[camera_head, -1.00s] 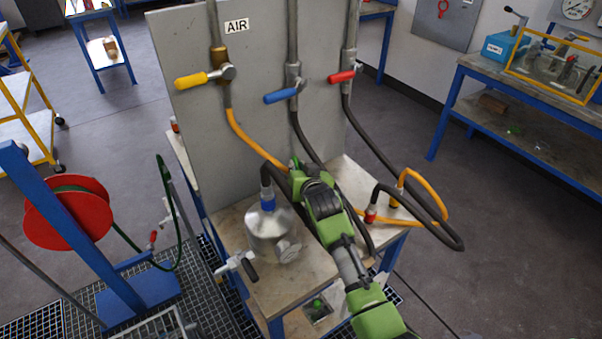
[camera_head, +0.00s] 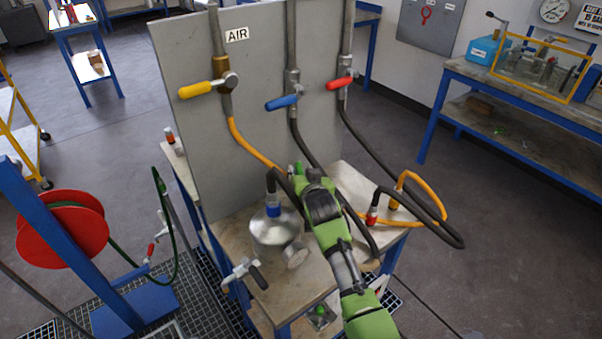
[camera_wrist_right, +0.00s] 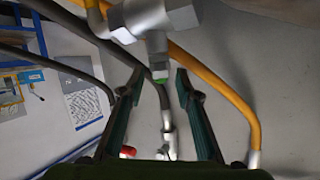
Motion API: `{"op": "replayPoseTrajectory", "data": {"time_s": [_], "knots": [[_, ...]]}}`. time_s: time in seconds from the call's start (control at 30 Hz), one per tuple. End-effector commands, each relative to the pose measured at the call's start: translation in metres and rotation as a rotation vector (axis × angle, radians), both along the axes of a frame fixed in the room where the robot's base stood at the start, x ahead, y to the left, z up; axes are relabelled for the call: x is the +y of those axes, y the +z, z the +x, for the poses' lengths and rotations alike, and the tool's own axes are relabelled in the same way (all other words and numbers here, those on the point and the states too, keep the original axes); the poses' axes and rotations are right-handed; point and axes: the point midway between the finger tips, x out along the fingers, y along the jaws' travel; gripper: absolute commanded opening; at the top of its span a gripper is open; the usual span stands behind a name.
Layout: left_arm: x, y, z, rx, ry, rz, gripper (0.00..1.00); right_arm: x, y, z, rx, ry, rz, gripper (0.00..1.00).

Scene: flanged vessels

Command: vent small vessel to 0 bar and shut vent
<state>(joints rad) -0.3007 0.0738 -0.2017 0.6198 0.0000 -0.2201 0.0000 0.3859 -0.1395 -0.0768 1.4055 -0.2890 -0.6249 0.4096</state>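A small silver vessel (camera_head: 270,232) stands upright on the worktable. A blue coupling (camera_head: 273,211) with a dark hose sits on its top, and a round flange faces front right. My right gripper (camera_head: 298,171) is just behind and right of the vessel top; its arm hides what lies beyond. In the right wrist view my right gripper (camera_wrist_right: 153,78) is open, its two fingers apart. A grey metal fitting (camera_wrist_right: 155,25) with a short stem shows above and between the fingertips; I cannot tell whether they touch it. My left gripper is not in view.
A grey panel labelled AIR carries yellow (camera_head: 195,90), blue (camera_head: 282,103) and red (camera_head: 340,83) valve handles. Orange and dark hoses (camera_head: 440,215) loop over the table's right side. A black-handled valve (camera_head: 245,272) sits at the front edge. A red reel (camera_head: 62,228) stands left.

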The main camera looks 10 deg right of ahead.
Motion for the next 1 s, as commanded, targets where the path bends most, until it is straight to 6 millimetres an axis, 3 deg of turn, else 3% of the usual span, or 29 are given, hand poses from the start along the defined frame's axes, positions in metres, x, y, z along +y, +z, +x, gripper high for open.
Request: {"op": "replayPoseTrajectory", "data": {"time_s": [0.37,1.0], "knots": [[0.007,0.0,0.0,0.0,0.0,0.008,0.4,0.0,0.003,-0.011,0.001,0.001,-0.002,0.31],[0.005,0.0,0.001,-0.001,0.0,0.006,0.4,0.002,0.041,-0.103,0.0,0.0,0.0,0.31]]}}
